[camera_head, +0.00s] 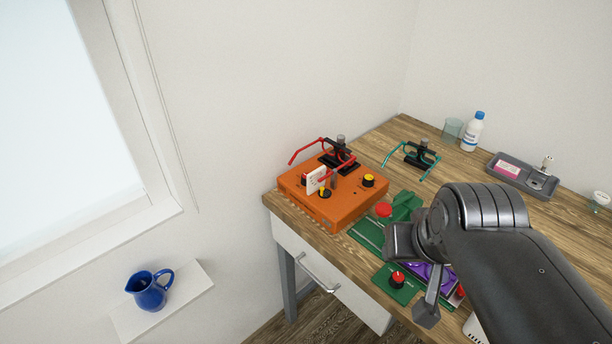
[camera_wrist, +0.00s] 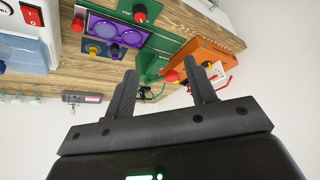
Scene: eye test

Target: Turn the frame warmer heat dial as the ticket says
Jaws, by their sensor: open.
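An orange box (camera_head: 335,208) with dials stands at the left end of the wooden table; I cannot tell for sure that it is the frame warmer. A dial with a yellow cap (camera_head: 369,180) sits on its right part, and a yellow knob (camera_head: 324,193) near its front. A small white card (camera_head: 316,178), perhaps the ticket, stands on the box; its writing is too small to read. Red glasses (camera_head: 318,147) rest on a black stand at the back. My gripper (camera_wrist: 163,85) is open and empty, apart from the orange box, which also shows in the wrist view (camera_wrist: 210,58).
A red knob (camera_head: 397,278) sits on a green plate near the table's front edge, beside a purple panel (camera_wrist: 118,28). Teal glasses (camera_head: 421,160), a white bottle (camera_head: 472,132) and a grey tray (camera_head: 513,176) stand further back. A blue jug (camera_head: 149,292) is on a wall shelf.

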